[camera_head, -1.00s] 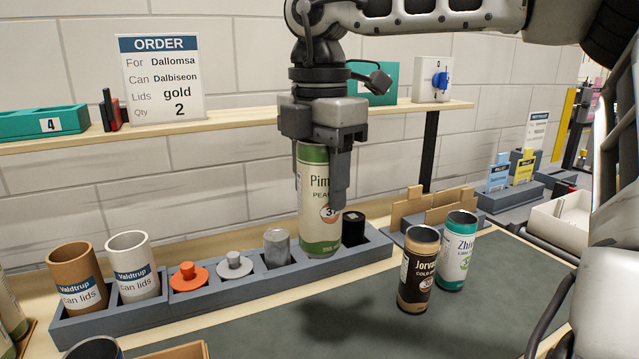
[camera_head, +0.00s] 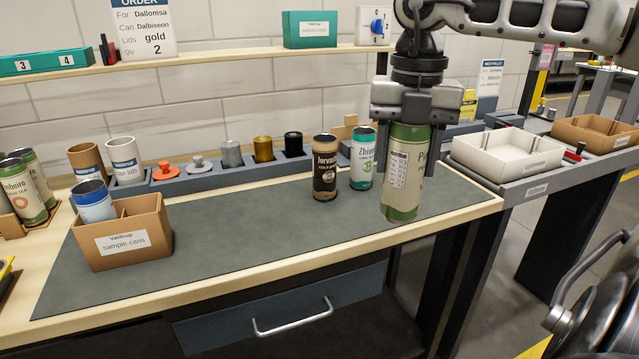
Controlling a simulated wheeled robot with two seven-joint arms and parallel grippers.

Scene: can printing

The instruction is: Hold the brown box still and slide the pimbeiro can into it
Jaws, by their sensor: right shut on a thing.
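The green and cream pimbeiro can (camera_head: 402,178) is in my right gripper (camera_head: 410,130), upright, over the right front part of the grey mat. Its base is near the mat's front edge; I cannot tell whether it touches. The brown box (camera_head: 135,240), labelled "sample cans", stands on the mat at the left. A blue and white can (camera_head: 93,202) stands in its left part, and a divider shows beside it. The box's right part looks free. My right gripper is well to the right of the box. My left gripper is not in view.
A brown Jorvan can (camera_head: 325,170) and a teal and white can (camera_head: 362,160) stand behind the held can. A grey rack (camera_head: 215,178) with lids and cups runs along the back. More green cans (camera_head: 22,190) stand far left. The mat's middle (camera_head: 250,225) is clear.

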